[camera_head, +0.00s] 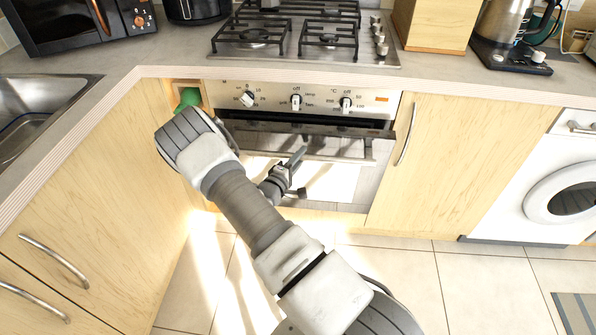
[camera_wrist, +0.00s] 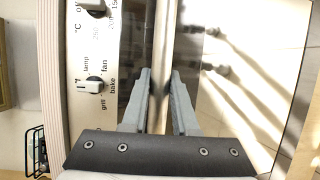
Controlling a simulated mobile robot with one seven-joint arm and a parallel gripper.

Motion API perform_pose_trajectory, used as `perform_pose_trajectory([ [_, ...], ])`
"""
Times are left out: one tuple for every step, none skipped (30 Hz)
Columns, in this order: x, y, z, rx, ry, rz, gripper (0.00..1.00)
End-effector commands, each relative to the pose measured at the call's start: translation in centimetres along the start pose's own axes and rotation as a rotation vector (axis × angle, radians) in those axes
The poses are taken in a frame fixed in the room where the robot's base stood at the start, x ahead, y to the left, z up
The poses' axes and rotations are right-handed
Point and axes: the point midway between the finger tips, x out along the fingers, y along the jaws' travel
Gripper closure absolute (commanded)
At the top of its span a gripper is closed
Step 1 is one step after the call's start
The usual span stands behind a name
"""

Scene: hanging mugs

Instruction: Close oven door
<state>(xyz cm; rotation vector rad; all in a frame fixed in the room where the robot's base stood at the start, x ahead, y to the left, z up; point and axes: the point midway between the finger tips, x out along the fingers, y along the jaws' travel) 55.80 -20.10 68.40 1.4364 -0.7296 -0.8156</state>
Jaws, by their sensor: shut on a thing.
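The oven (camera_head: 270,97) is built in under the worktop, with a steel control panel and knobs. Its door (camera_head: 375,180) stands close to upright below the panel, with a dark strip along its top and a bright reflecting window. I cannot tell whether a small gap is left at its top edge. The metal handle bar (camera_head: 345,159) crosses the upper door. My gripper (camera_head: 291,172) is at the middle of the door front. In the wrist view its fingers (camera_wrist: 160,78) are on either side of the handle bar (camera_wrist: 168,40) and shut on it. My arm hides the door's left part.
A gas hob (camera_head: 300,35) lies above the oven. Wooden cabinets flank it, with a handle (camera_head: 406,135) on the right one. A washing machine (camera_head: 540,180) stands at the right and a sink (camera_head: 35,110) at the left. The tiled floor (camera_head: 400,270) in front is clear.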

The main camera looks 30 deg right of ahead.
Motion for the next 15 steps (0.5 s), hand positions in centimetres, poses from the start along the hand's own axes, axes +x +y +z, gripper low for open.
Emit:
perform_pose_trajectory([
  [1.4, 0.7, -0.5, -0.001, -0.001, -0.017, 1.0],
  [2.1, 0.7, -0.8, -0.005, 0.0, -0.025, 1.0],
  [3.0, 0.8, -1.2, -0.007, 0.002, -0.029, 1.0],
  [3.6, 0.8, -1.5, -0.009, 0.002, -0.031, 1.0],
  [4.1, 1.0, -1.7, -0.009, 0.002, -0.03, 1.0],
  [4.6, 1.2, -2.0, -0.01, 0.003, -0.03, 1.0],
  [5.0, 1.3, -2.1, -0.011, 0.003, -0.031, 1.0],
  [5.0, 1.4, -2.2, -0.013, 0.004, -0.032, 1.0],
  [4.9, 1.4, -2.1, -0.014, 0.004, -0.033, 1.0],
  [4.9, 1.4, -2.1, -0.015, 0.004, -0.033, 1.0],
  [4.8, 1.4, -2.1, -0.015, 0.004, -0.033, 1.0],
  [4.8, 1.4, -2.1, -0.015, 0.004, -0.033, 1.0],
  [4.8, 1.4, -2.1, -0.015, 0.004, -0.033, 0.67],
  [4.8, 1.4, -2.1, -0.015, 0.004, -0.033, 0.62],
  [4.8, 1.4, -2.1, -0.015, 0.004, -0.033, 0.55],
])
